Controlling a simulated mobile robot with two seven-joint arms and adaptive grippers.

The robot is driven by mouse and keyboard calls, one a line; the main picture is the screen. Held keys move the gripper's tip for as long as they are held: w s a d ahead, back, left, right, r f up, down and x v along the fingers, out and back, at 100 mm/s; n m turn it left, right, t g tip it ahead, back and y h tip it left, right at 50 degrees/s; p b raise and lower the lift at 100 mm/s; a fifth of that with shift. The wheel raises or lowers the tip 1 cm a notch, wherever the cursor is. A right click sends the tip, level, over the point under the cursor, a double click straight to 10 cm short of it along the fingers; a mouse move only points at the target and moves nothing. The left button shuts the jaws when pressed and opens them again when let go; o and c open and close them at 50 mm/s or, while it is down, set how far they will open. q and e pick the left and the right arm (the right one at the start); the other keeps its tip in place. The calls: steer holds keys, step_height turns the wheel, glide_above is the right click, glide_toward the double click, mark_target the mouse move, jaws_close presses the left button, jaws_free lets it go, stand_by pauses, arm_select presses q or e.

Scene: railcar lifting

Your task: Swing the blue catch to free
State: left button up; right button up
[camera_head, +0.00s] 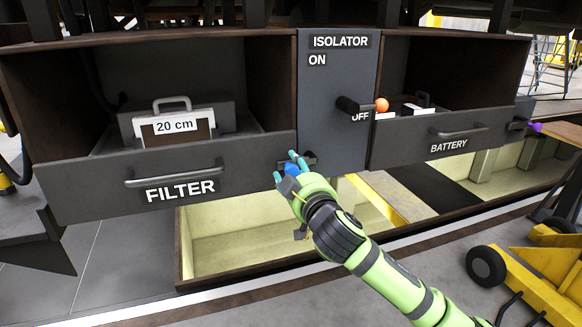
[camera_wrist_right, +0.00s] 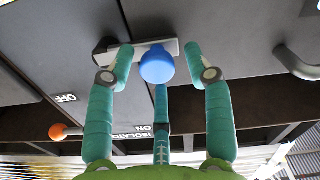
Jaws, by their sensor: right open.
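In the right wrist view the blue knob (camera_wrist_right: 157,66) sits at the end of a grey bar (camera_wrist_right: 140,50) on the dark panel. My right gripper (camera_head: 289,168) is open at the knob. In the wrist view its teal fingers (camera_wrist_right: 160,66) stand on both sides of the knob, with a third finger below it. A gap shows beside the knob; contact with the lower finger cannot be told. My left gripper is not in view.
The filter drawer (camera_head: 90,178) holds a box labelled 20 cm (camera_head: 178,126). The isolator panel (camera_head: 335,75) has an orange-knobbed lever (camera_head: 381,104) near OFF. The battery drawer (camera_head: 400,140) is right, with a purple knob (camera_head: 536,127) at its end. A yellow cart (camera_head: 535,275) stands lower right.

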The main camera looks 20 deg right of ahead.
steer(key=shift+w, duration=0.5)
steer(key=shift+c, duration=0.4)
